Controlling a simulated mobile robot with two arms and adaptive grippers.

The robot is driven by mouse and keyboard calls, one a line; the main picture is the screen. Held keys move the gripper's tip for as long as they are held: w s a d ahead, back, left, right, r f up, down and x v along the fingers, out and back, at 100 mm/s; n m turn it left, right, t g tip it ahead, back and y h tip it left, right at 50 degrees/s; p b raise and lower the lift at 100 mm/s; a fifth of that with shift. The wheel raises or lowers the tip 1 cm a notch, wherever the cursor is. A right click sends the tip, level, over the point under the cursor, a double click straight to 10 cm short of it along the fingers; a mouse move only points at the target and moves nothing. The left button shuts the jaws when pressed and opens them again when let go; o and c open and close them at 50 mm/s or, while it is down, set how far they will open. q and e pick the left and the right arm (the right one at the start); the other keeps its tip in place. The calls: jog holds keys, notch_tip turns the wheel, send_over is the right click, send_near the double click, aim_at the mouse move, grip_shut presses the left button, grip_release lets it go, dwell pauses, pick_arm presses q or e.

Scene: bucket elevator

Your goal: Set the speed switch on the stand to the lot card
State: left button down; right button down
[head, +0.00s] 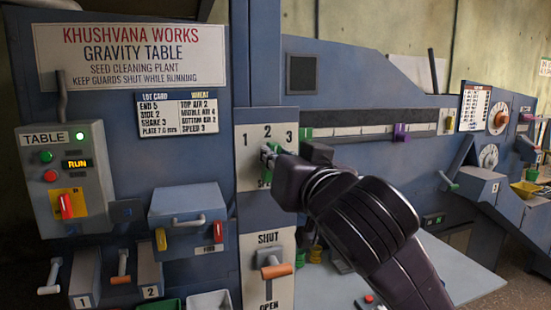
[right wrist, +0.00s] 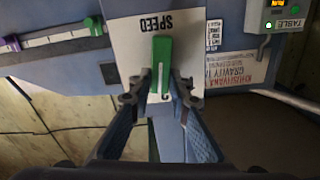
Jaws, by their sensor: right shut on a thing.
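The speed switch (head: 267,153) is a green knob on a white plate marked 1, 2, 3 on the stand. It also shows upside down in the right wrist view (right wrist: 161,60), with a white line along it, below the word SPEED. The knob stands about straight, its line seeming to point at the 2; the gripper partly hides it. My right gripper (right wrist: 160,98) is shut on the knob's end. The lot card (head: 178,113) hangs left of the plate and reads WHEAT, with SPEED 3. My left gripper is not in view.
Below the switch is a SHUT/OPEN lever (head: 275,268) with an orange handle. To the left are the TABLE control box (head: 65,178), its lamp green and display reading RUN, and a drawer-like feed box (head: 190,215). A slide rail with coloured markers (head: 400,132) runs right.

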jog(key=shift+w+d+f+m, duration=0.1)
jog(key=shift+d+m, duration=0.05)
jog(key=shift+m, duration=1)
jog(key=shift+d+f+m, duration=0.1)
jog(key=shift+d+m, duration=0.05)
jog(key=shift+m, duration=1.05)
jog(key=shift+w+d+m, duration=0.1)
jog(key=shift+d+m, duration=0.05)
jog(key=shift+m, duration=1)
jog(key=c, duration=1.8)
grip_release()
jog(key=shift+d, duration=0.1)
jog(key=shift+s, duration=0.1)
jog(key=v, duration=1.2)
